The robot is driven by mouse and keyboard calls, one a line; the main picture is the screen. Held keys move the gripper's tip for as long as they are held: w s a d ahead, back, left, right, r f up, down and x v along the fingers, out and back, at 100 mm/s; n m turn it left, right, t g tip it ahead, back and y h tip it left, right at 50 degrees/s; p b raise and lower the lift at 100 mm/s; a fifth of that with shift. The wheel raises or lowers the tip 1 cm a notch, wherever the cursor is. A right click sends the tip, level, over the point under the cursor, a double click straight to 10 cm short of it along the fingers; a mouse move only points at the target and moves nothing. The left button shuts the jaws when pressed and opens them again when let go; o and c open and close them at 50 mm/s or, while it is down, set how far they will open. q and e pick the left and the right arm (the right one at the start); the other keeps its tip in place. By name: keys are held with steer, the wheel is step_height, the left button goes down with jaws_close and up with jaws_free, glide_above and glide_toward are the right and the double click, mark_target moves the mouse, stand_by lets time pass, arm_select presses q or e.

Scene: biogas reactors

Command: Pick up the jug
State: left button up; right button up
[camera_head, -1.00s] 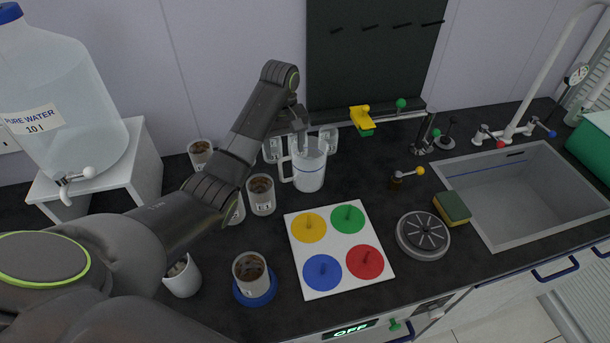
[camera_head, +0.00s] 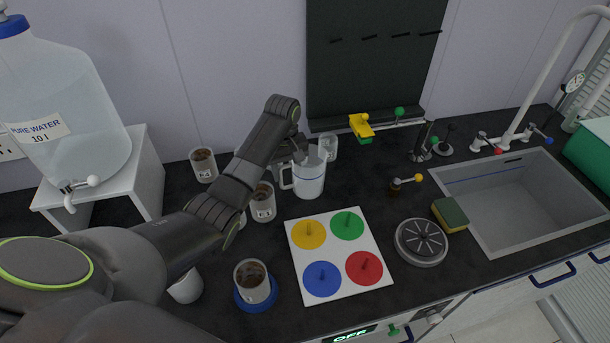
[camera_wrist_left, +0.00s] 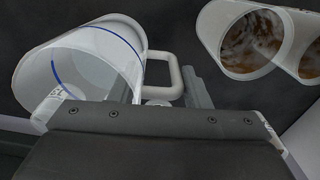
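The jug (camera_head: 311,178) is a clear, whitish measuring jug with a blue line, upright on the dark worktop. Its handle (camera_head: 286,177) points left. In the left wrist view the jug (camera_wrist_left: 85,70) fills the left side, with its handle (camera_wrist_left: 176,76) in the middle. My left gripper (camera_head: 297,152) is low at the jug's handle side. Its fingers (camera_wrist_left: 162,92) are apart, one on each side of the handle, and do not look closed on it. The arm hides part of the gripper in the head view. My right gripper is not in view.
Brown-filled cups (camera_head: 263,204) stand near my left arm, one on a blue disc (camera_head: 257,302). A small clear glass (camera_head: 328,146) stands behind the jug. A white board with coloured discs (camera_head: 335,295) lies in front. The sink (camera_head: 525,195) is at right.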

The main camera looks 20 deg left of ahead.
arm_select(q)
jaws_close()
steer(key=shift+r, duration=0.15)
